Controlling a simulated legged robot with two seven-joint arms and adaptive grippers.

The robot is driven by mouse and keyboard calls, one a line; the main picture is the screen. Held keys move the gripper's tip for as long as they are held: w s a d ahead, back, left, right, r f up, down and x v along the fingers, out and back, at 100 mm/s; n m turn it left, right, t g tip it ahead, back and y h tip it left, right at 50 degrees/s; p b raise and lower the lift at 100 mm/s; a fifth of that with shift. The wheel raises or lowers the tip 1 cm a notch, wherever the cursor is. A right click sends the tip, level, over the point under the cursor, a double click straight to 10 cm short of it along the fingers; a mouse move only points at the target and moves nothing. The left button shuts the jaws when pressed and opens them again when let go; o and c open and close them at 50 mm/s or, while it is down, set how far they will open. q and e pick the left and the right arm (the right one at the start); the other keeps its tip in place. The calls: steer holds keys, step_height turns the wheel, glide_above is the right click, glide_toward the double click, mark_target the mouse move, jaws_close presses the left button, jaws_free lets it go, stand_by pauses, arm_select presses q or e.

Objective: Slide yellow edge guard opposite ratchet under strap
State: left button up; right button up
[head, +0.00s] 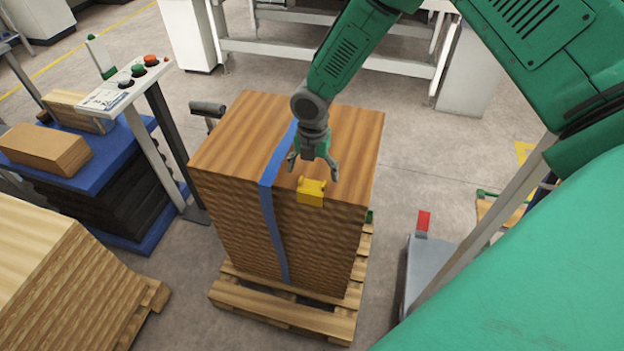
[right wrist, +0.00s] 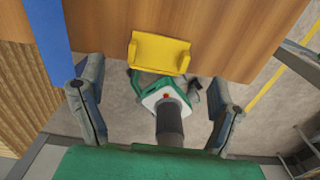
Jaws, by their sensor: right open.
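The yellow edge guard (head: 311,191) sits on the near top edge of the wood stack (head: 340,130), to the right of the blue strap (head: 269,196) and apart from it. In the right wrist view the guard (right wrist: 159,53) lies at the board edge, with the strap (right wrist: 47,45) to its left. My right gripper (head: 313,176) is open and empty, its fingers just above and behind the guard. In the right wrist view the fingers (right wrist: 150,105) are spread wide, with the guard beyond them. The ratchet cannot be made out. My left gripper is not in view.
The stack stands on a wooden pallet (head: 285,305). Another wood stack (head: 60,270) is at lower left. A grey cart with a red part (head: 424,221) stands at right.

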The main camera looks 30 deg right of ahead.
mark_target(311, 187)
steer(key=shift+a+f, duration=0.15)
steer(key=shift+f, duration=1)
steer(key=shift+a+f, duration=0.1)
steer(key=shift+f, duration=1)
steer(key=c, duration=1.3)
